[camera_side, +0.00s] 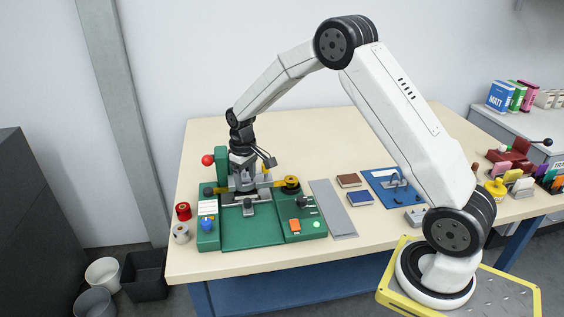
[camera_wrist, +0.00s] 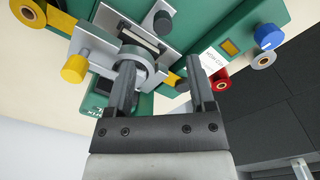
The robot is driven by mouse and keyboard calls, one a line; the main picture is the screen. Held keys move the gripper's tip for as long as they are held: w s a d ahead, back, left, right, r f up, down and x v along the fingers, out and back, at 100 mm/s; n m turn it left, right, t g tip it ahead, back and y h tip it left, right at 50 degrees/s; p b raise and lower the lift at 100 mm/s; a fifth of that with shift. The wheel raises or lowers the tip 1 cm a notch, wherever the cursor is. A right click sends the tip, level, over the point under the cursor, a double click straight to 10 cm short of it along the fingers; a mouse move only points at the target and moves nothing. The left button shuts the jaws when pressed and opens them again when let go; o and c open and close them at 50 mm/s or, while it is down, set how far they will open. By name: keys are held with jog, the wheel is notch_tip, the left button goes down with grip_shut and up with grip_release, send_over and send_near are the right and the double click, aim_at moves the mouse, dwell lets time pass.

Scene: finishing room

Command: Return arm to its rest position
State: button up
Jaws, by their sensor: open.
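My gripper (camera_side: 243,177) is low over a green machine (camera_side: 263,231) on the left of the table in the side view. In the wrist view my gripper (camera_wrist: 165,80) shows two dark fingers spread apart with nothing between them. A grey metal clamp or holder (camera_wrist: 125,45) of the machine lies just beyond the fingers. In the side view my arm reaches from its base at the right, arches up and comes down over the machine. Whether the fingers touch the machine's parts cannot be told.
The machine has a red ball knob (camera_side: 208,160) at its upper left. Red and grey rolls (camera_side: 182,211) stand at the table's left edge. A grey strip (camera_side: 333,208), small blocks (camera_side: 349,181) and a blue plate (camera_side: 378,177) lie right of the machine. The space above the table is clear.

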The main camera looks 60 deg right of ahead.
jog(key=shift+s+a+r, duration=0.35)
jog(key=shift+s, duration=0.15)
jog(key=s+a+r+t, duration=0.1)
jog(key=s+a, duration=0.3)
jog(key=s, duration=0.6)
jog(key=s+a+r+t, duration=0.1)
jog(key=s+a+r, duration=0.2)
jog(key=s, duration=0.8)
jog(key=shift+a+t, duration=0.3)
jog(key=shift+a, duration=0.2)
